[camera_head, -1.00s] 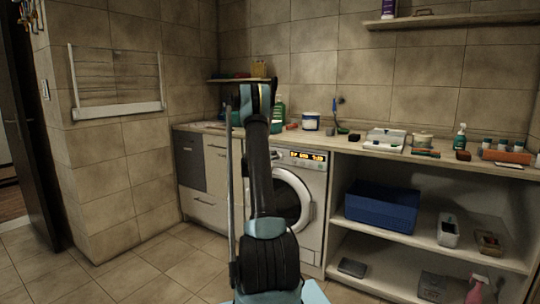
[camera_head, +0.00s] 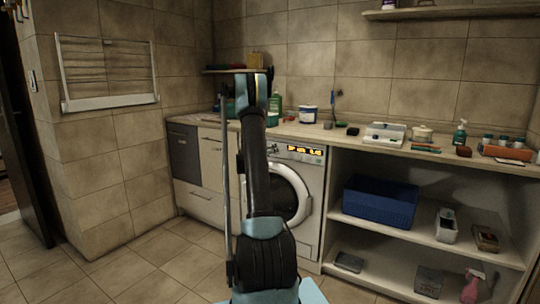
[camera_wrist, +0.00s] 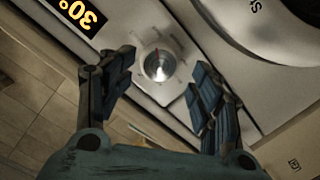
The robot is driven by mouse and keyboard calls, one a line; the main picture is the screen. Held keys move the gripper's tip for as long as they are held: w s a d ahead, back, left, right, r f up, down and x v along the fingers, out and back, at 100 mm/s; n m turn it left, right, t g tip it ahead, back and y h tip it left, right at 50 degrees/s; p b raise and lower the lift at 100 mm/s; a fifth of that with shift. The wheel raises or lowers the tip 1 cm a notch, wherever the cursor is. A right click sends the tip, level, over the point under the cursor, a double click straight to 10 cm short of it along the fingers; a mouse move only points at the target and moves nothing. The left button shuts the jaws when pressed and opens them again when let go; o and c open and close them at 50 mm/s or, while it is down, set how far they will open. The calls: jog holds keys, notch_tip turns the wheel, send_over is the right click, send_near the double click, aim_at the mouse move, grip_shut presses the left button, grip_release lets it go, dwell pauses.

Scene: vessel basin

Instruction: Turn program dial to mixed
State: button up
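The washing machine (camera_head: 307,222) stands under the counter in the head view, partly hidden behind my arm. Its lit display (camera_head: 304,150) shows on the top panel. In the wrist view the program dial (camera_wrist: 159,65) is a round silver knob with a red mark at its edge, on the pale panel with small markings around it. My gripper (camera_wrist: 163,76) is open, with one blue-padded finger on each side of the dial. The fingers appear apart from the knob. The dial's setting cannot be read. In the head view the gripper is hidden behind my arm.
The display in the wrist view (camera_wrist: 79,14) reads 30° upside down. The round door (camera_wrist: 275,25) is at the upper right. The counter (camera_head: 350,138) holds bottles, tubs and a scale-like box. A blue basket (camera_head: 380,202) sits on the shelf at the right.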

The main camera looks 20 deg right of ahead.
jog(key=v, duration=1)
jog(key=shift+f, duration=0.1)
